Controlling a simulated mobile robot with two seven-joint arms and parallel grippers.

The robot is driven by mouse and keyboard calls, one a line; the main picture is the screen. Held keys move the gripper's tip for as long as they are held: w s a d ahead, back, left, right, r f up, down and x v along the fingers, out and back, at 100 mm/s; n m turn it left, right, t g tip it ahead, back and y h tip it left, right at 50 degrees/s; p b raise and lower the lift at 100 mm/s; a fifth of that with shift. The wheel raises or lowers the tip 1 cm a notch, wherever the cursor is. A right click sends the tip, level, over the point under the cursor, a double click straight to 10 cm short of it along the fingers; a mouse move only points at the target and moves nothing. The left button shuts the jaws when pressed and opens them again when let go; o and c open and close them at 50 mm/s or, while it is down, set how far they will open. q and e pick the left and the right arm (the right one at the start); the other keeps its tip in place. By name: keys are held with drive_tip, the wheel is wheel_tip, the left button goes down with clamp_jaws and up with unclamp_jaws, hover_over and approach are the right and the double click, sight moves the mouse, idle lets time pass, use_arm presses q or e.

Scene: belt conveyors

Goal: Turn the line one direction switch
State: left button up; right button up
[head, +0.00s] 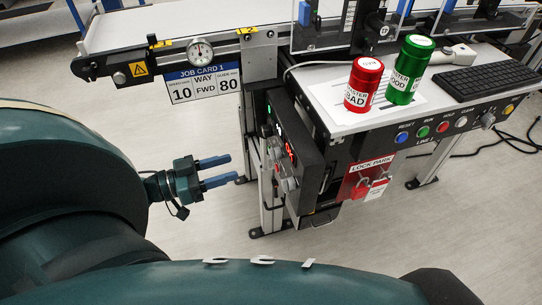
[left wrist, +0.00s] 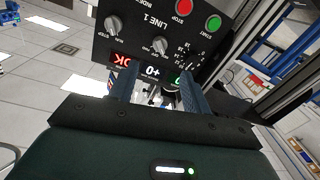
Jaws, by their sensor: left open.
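The line one control box (head: 292,150) is mounted under the conveyor's end, its face turned to the left, with a red display and grey knobs. In the left wrist view its black panel (left wrist: 140,40) reads LINE 1. It carries a knob (left wrist: 112,25), a second knob (left wrist: 160,45), a red button (left wrist: 184,6) and a green button (left wrist: 213,22). The small lettering does not let me tell which knob is the direction switch. My left gripper (head: 217,172) is open and empty, left of the box and apart from it. The fingers (left wrist: 162,88) partly cover the panel's lower part.
A job card (head: 202,83) reads WAY FWD, with 10 and 80. A red can (head: 363,84) and green can (head: 410,70) stand on the desk beside a keyboard (head: 480,82). A red lock park plate (head: 370,178) hangs below. Floor around my gripper is clear.

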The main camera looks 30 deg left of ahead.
sight(275, 153)
use_arm(q)
drive_tip(key=x, duration=1.1)
drive_tip(key=shift+b, duration=0.3)
drive_tip(key=shift+c, duration=0.5)
drive_tip(key=c, duration=0.9)
